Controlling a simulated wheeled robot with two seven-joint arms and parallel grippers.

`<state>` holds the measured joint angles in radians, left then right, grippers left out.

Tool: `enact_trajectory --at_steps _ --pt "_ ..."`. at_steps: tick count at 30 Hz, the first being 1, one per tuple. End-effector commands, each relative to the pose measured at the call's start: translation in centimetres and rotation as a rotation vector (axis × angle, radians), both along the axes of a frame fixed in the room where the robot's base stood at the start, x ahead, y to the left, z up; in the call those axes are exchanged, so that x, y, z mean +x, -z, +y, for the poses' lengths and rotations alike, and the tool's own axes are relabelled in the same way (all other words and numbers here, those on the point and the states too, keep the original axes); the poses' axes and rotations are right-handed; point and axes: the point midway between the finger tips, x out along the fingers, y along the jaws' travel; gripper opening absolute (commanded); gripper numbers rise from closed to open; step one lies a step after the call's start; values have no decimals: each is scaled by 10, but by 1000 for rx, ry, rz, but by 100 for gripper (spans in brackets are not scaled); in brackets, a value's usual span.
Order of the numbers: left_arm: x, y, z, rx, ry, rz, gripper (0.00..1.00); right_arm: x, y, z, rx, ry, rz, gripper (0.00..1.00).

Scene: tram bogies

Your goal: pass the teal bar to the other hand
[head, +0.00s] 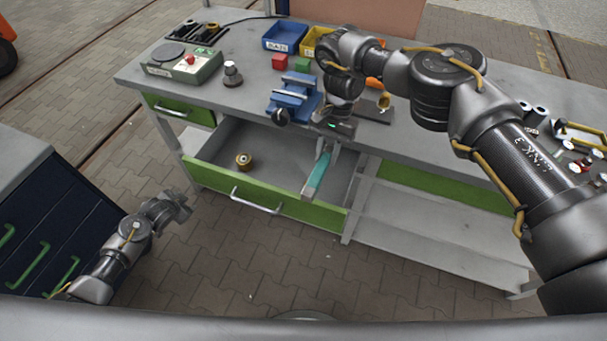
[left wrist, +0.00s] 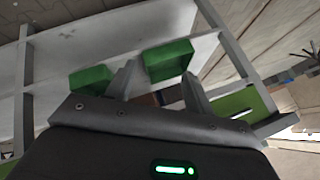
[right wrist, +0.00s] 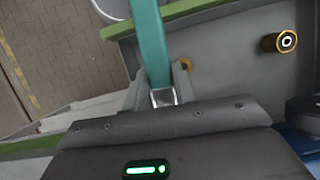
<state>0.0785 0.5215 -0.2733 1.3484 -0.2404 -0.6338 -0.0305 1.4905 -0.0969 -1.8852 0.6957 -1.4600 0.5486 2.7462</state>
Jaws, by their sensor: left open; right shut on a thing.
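The teal bar (head: 319,172) is a long bar with grey metal ends. My right gripper (head: 328,151) is shut on it near one end and holds it over the open drawer, the bar slanting down toward the drawer front. In the right wrist view the bar (right wrist: 151,45) runs up from between the fingers (right wrist: 158,92) and out of the frame. My left gripper (head: 178,205) is low at the left, apart from the bar, near the blue cabinet. In the left wrist view its fingers (left wrist: 160,85) are open and empty.
The open drawer (head: 215,187) holds a brass-coloured roller (head: 243,161). On the grey workbench (head: 245,95) stand a blue vise (head: 294,98), a green device (head: 184,64) and blue and yellow bins. A dark blue cabinet (head: 75,215) stands at the left. The paved floor between is clear.

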Motion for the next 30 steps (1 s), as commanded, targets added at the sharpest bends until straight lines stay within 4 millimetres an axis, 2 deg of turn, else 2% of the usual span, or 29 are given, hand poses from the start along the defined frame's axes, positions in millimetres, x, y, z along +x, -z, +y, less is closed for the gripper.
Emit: enact_trajectory --at_steps 1,3,6,11,14,17,23,27,30 --pt "19 -30 5 31 29 -38 53 0 0 0 0 0 0 0" --pt "39 -67 9 74 66 -80 53 0 0 0 0 0 0 0" --pt "61 -118 13 136 114 -134 53 0 0 0 0 0 0 0" --pt "83 -190 15 234 180 -211 53 0 0 0 0 0 0 0" --pt "106 -224 -10 225 207 -281 53 0 0 0 0 0 0 0" --pt "100 -222 -62 154 179 -274 53 0 0 0 0 0 0 0" --pt "76 -238 -173 -18 96 -258 53 0 0 0 0 0 0 0" --pt "42 -260 -253 -162 38 -229 53 0 0 0 0 0 0 0" --pt "11 -278 -303 -263 0 -196 53 0 0 0 0 0 0 0"
